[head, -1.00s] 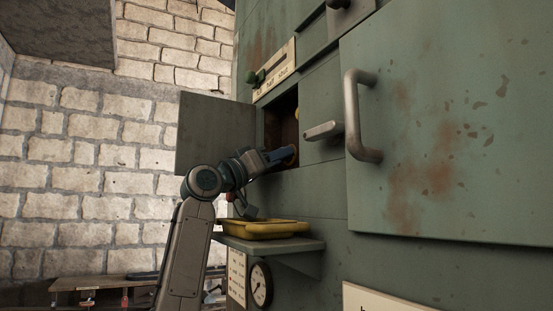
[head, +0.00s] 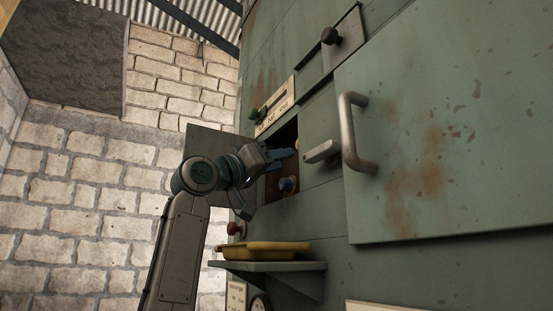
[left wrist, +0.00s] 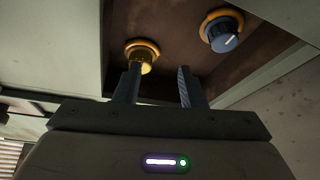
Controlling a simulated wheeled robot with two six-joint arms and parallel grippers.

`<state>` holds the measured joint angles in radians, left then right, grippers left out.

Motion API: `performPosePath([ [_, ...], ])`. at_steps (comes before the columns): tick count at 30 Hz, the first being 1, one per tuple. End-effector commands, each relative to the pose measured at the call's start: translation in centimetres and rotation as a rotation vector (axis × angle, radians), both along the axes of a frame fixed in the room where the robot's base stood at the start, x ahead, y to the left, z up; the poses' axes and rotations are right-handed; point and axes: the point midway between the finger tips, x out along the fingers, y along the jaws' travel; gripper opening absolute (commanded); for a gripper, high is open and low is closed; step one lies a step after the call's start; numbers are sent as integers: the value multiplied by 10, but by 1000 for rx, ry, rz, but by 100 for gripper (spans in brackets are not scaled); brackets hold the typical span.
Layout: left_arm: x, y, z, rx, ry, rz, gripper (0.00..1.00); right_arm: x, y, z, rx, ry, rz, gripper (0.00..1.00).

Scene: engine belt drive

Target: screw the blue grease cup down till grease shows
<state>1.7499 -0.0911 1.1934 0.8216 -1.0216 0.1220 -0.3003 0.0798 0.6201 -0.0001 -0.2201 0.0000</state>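The blue grease cup (head: 287,185) sits low in the open recess of the green machine. In the left wrist view the blue cup (left wrist: 225,40) is at upper right, with a pale mark on its face and a yellow-orange ring around its base. A brass-coloured cup (left wrist: 143,58) with a similar ring is beside it. My left gripper (head: 287,153) is at the recess, above the blue cup and apart from it. In the wrist view its fingers (left wrist: 158,84) are spread and empty, in front of the brass cup. My right gripper is out of view.
The recess's door (head: 203,139) stands open at the left. A grey handle (head: 357,133) and a lever (head: 322,151) stick out at the right. A yellow tray (head: 265,250) rests on a shelf (head: 270,267) below. A red button (head: 233,228) is beside it.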

Motion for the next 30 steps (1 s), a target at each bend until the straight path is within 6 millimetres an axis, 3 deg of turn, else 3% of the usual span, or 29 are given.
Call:
performPosePath([
  [1, -14, -1, -5, 0, -6, 0, 37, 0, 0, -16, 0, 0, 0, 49],
  [3, -31, -3, -3, 0, -6, 0, 37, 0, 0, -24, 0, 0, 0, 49],
  [12, -79, -7, 5, 0, -2, 0, 37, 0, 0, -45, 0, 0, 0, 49],
  [30, -86, -6, 8, -1, 0, 2, 37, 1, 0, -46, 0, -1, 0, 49],
])
